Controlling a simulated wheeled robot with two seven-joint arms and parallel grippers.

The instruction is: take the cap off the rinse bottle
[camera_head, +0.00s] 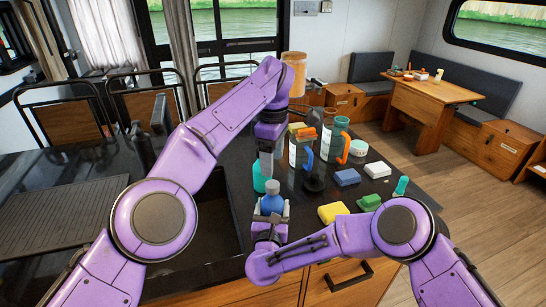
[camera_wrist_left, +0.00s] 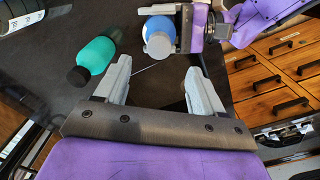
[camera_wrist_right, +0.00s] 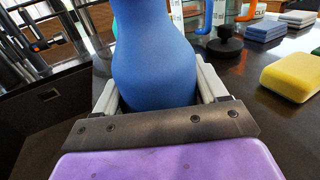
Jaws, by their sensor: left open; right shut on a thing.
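The blue bottle (camera_head: 271,203) stands upright near the counter's front edge. My right gripper (camera_head: 270,216) is shut around its body; the right wrist view shows the blue body (camera_wrist_right: 155,50) between the fingers. A pale grey-blue cap (camera_wrist_left: 159,45) tops the bottle in the left wrist view. My left gripper (camera_wrist_left: 157,70) is open and empty, with the cap just beyond its fingertips and apart from them. In the head view the left gripper (camera_head: 266,168) points down, just behind the bottle.
A black round piece (camera_head: 314,185) lies nearby.

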